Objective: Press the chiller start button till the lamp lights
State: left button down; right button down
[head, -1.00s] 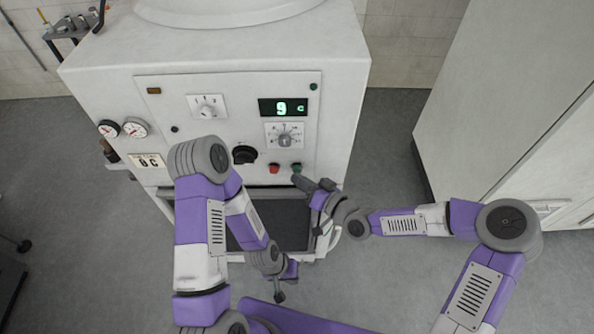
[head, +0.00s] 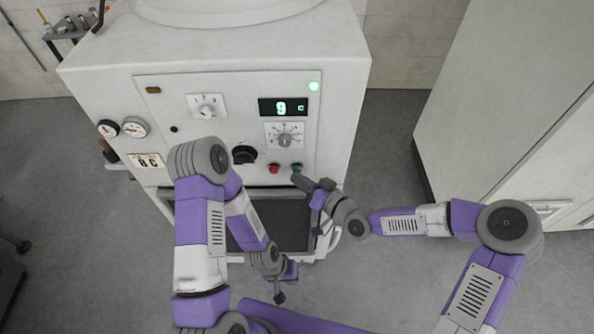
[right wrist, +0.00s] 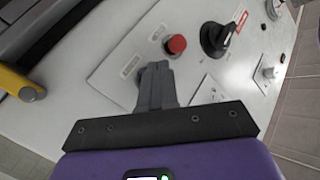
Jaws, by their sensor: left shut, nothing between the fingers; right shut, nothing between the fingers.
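The white machine's front panel (head: 225,130) faces me in the head view. The green start button (head: 297,168) sits low on the panel, right of a red button (head: 274,168). The lamp (head: 314,86) at the panel's upper right glows bright green. My right gripper (head: 296,180) is shut and empty, its tips at or just below the green button; I cannot tell whether they touch. In the right wrist view the shut fingers (right wrist: 155,72) cover the green button, beside the red button (right wrist: 175,45). My left gripper (head: 279,298) is shut, low and away from the panel.
A display (head: 283,107) reads 9 C, above a dial (head: 285,135). A black knob (head: 244,154) is left of the red button. Two gauges (head: 134,127) are at the panel's left. A white cabinet (head: 490,100) stands at the right, with grey floor between.

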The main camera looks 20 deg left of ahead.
jog(key=shift+s+d, duration=0.25)
jog(key=shift+s, duration=0.3)
jog(key=shift+s+d+b, duration=0.1)
jog(key=shift+s+d, duration=0.1)
jog(key=shift+s, duration=0.6)
jog(key=shift+s+d+b, duration=0.15)
jog(key=shift+s+d, duration=0.1)
jog(key=shift+s, duration=0.6)
jog(key=shift+s+d+b, duration=0.1)
jog(key=shift+s+d, duration=0.1)
jog(key=shift+s, duration=0.6)
jog(key=s+d+f+m+g+h, duration=0.1)
jog(key=s+d+f+m+h, duration=0.2)
jog(key=f, duration=0.5)
jog(key=d+f+g+h, duration=0.2)
jog(key=d+f+h, duration=0.1)
jog(key=d+f, duration=0.3)
jog(key=s+d+f+m+g+h, duration=0.4)
jog(key=s+d+f, duration=0.6)
jog(key=d+f, duration=0.1)
jog(key=shift+s+f+m+g, duration=0.3)
jog(key=shift+s+f, duration=0.05)
jog(key=shift+s, duration=0.05)
